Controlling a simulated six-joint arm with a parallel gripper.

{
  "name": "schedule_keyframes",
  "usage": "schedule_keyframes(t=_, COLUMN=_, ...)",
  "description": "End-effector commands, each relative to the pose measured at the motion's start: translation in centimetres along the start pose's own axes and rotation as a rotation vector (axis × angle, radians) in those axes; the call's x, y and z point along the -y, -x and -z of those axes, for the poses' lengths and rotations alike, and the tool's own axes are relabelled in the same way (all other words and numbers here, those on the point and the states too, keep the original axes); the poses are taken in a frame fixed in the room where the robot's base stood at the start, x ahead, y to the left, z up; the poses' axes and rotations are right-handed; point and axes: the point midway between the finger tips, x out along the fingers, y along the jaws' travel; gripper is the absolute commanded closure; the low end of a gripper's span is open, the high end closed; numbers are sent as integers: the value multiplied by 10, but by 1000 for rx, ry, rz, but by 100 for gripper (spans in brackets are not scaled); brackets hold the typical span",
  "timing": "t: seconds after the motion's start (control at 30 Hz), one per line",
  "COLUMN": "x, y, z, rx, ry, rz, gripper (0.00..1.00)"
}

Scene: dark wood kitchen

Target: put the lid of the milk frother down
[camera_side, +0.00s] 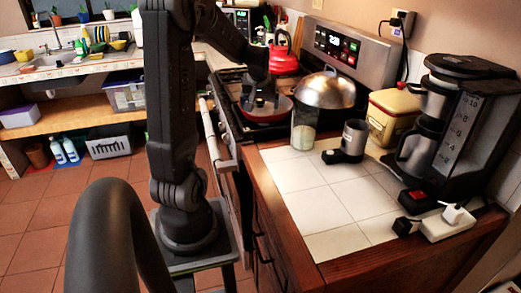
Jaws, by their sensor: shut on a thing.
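My gripper (265,103) hangs from the arm over the stove, in front of a red pan (283,113). It is shut on the lid of the milk frother, which is small and dark and hard to tell from the fingers at this size. The milk frother (355,136), a small steel cup on a black base with a black part at its front left, stands upright on the white tiled counter. Its top shows no lid. My gripper is to the left of it and apart from it.
A glass jar (303,132) and a silver dome (327,90) stand behind the frother. A yellow tin (393,115), a coffee maker (447,125) and a power strip (446,224) line the right. A red kettle (284,52) is at the back. The front tiles (325,208) are clear.

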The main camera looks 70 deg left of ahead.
Motion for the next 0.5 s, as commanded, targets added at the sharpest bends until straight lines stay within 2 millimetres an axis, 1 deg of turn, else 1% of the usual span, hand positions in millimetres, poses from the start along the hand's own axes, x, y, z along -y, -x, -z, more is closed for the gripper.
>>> schedule_keyframes(t=0.03, x=0, y=-17, z=-9, rx=9, ry=-3, rz=2, gripper=29)
schedule_keyframes(t=0.1, x=0, y=-35, z=-16, rx=8, ry=-2, rz=1, gripper=29)
schedule_keyframes(t=0.4, x=0, y=-82, z=-34, rx=5, ry=-2, rz=1, gripper=29)
schedule_keyframes(t=0.5, x=0, y=-94, z=-39, rx=2, ry=-2, rz=1, gripper=29)
